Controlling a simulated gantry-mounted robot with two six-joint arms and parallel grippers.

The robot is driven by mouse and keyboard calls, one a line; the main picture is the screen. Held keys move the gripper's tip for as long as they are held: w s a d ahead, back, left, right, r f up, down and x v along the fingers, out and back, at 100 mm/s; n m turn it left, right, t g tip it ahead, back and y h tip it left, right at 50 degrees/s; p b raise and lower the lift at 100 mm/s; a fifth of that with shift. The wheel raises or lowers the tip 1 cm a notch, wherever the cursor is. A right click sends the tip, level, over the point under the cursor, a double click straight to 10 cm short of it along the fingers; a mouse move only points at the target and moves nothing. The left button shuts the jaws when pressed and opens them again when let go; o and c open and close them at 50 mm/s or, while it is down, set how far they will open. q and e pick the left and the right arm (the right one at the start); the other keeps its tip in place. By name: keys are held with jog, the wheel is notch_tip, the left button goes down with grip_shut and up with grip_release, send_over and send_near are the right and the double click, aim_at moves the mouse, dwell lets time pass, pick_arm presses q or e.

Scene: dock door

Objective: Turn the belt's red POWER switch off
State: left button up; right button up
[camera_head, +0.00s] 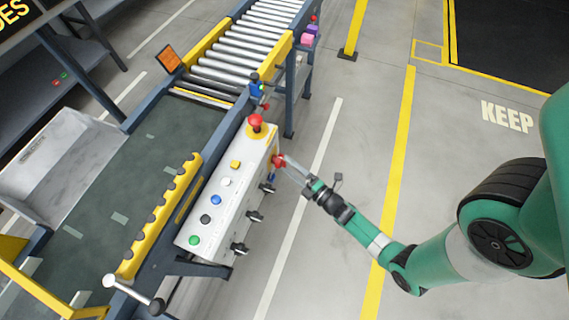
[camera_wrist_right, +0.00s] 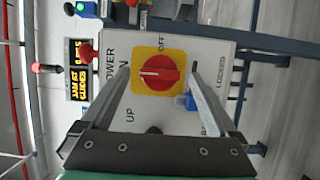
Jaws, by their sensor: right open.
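The red POWER switch (camera_wrist_right: 158,74) is a round rotary knob on a yellow square plate (camera_wrist_right: 137,91). In the right wrist view its white mark points left, towards the ON lettering, with OFF lettering above the plate. In the head view the red switch (camera_head: 278,160) is on the right side of the white control box (camera_head: 224,217). My right gripper (camera_wrist_right: 159,69) is open, with one finger on each side of the knob; contact cannot be told. In the head view my right gripper (camera_head: 286,163) reaches the switch from the right. My left gripper is not in view.
A red mushroom button (camera_head: 255,121) tops the box. Several coloured buttons line its face, and black knobs (camera_head: 240,248) are on its right side. A blue part (camera_wrist_right: 187,101) sits close to the switch's lower right. The floor right of the box is clear.

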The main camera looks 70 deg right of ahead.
jog(key=shift+x, duration=1.45)
jog(key=shift+c, duration=0.2)
